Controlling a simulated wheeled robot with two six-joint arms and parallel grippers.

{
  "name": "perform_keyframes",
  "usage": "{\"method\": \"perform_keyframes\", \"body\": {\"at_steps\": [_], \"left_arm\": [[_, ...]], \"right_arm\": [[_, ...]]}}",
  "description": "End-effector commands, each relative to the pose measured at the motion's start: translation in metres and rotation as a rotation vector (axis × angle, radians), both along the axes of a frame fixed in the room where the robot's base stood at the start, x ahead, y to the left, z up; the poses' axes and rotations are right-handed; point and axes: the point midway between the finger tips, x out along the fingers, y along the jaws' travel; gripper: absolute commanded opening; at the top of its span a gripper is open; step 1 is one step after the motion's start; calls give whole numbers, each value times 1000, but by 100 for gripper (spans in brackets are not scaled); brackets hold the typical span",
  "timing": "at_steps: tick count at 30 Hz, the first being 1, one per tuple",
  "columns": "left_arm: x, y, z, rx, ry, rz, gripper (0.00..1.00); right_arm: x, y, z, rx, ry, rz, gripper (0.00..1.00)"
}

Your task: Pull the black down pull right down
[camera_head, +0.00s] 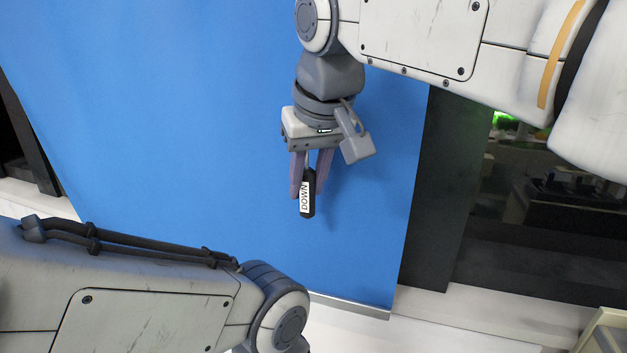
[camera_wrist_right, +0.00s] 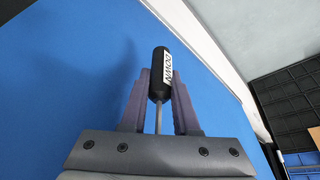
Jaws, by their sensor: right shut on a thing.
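The black down pull (camera_head: 308,195) is a small black cylinder with a white "DOWN" label, hanging in front of a blue blind (camera_head: 200,130). My right gripper (camera_head: 309,190) comes from above, its two purple fingers on either side of the pull and shut on it. In the right wrist view the pull (camera_wrist_right: 160,75) stands between the fingertips (camera_wrist_right: 159,88), with its thin grey rod running down between the fingers. My left arm shows at the lower left in the head view, but its gripper is out of view.
The blind's grey bottom bar (camera_head: 350,305) hangs just above a white ledge (camera_head: 420,300). A dark post (camera_head: 440,180) and dark window area stand to the right. A pale box edge (camera_head: 605,335) shows at the lower right.

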Motion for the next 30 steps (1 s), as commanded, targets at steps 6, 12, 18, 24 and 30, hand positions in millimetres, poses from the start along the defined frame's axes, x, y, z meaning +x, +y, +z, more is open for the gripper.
{"method": "perform_keyframes", "body": {"at_steps": [6, 12, 18, 24, 30], "left_arm": [[0, 0, -1, 0, 0, 0, 30], [0, 0, -1, 0, 0, 0, 30], [0, 0, 0, 0, 0, 0, 30], [0, 0, 0, 0, 0, 0, 30], [0, 0, 4, 0, 0, 0, 30]], "right_arm": [[-2, -1, -8, -14, 21, 0, 40], [-1, -1, -6, -10, 15, 0, 60], [-1, -1, -2, -7, 10, 0, 60], [-10, -5, 23, -4, 6, 0, 60], [-24, -12, 61, -5, 8, 0, 60]]}}
